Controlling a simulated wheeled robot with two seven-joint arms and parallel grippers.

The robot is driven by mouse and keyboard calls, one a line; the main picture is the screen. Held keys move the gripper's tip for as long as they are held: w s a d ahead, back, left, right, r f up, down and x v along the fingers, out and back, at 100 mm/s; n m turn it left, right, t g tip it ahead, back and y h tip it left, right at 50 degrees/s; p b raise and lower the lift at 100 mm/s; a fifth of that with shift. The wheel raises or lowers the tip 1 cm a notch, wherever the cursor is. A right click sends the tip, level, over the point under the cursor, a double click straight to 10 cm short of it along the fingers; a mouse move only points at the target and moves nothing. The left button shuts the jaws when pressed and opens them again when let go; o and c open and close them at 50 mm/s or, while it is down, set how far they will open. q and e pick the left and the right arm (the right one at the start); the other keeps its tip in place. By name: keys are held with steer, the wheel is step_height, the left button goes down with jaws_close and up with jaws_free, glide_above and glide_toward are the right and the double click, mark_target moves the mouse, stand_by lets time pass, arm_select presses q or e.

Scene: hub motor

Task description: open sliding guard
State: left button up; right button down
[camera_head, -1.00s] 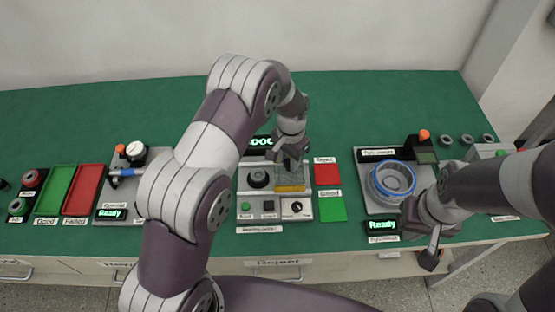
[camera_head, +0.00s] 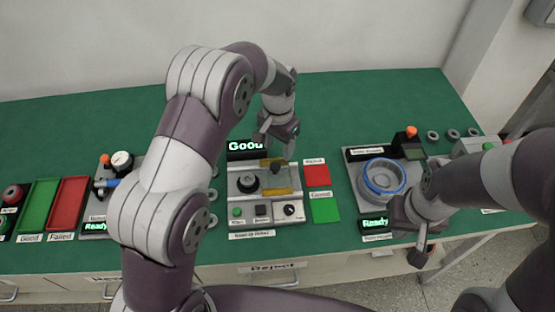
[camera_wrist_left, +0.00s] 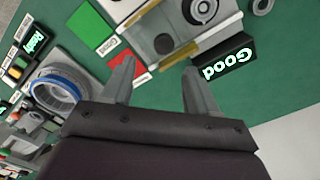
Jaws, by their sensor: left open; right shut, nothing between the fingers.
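The middle test station (camera_head: 240,212) is a light grey box with a round black dial on its left. Amber strips, apparently the sliding guard's edges (camera_head: 279,192), lie along the front and back of its right part; a dark knob (camera_head: 275,168) stands between them. The amber strips also show in the left wrist view (camera_wrist_left: 207,47). Whether a clear panel spans them I cannot tell. My left gripper (camera_head: 277,150) is open and empty, above and behind the station's back edge. Its fingers (camera_wrist_left: 160,75) are apart over green table. My right gripper (camera_head: 420,256) is shut and empty at the table's front edge.
A lit "Good" display (camera_head: 246,147) stands behind the station, near my left gripper. Red (camera_head: 317,175) and green (camera_head: 325,210) pads lie to its right. Farther right is a fixture with a blue-rimmed ring (camera_head: 382,180). Green and red trays (camera_head: 68,205) are at left. The table behind is clear.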

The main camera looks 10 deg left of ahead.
arm_select(q)
step_height(320, 180, up, 5)
steer(key=shift+r+p, duration=0.2)
steer(key=shift+p, duration=0.2)
steer(key=s+a+n, duration=0.2)
steer(key=s+a, duration=0.2)
steer(key=s, duration=0.6)
steer(key=s+a+n+t, duration=0.1)
steer(key=s+a+n, duration=0.2)
steer(key=s, duration=0.8)
steer(key=shift+a+n, duration=0.3)
steer(key=shift+a, duration=0.45)
steer(key=shift+s+r, duration=0.1)
steer(key=shift+s, duration=0.05)
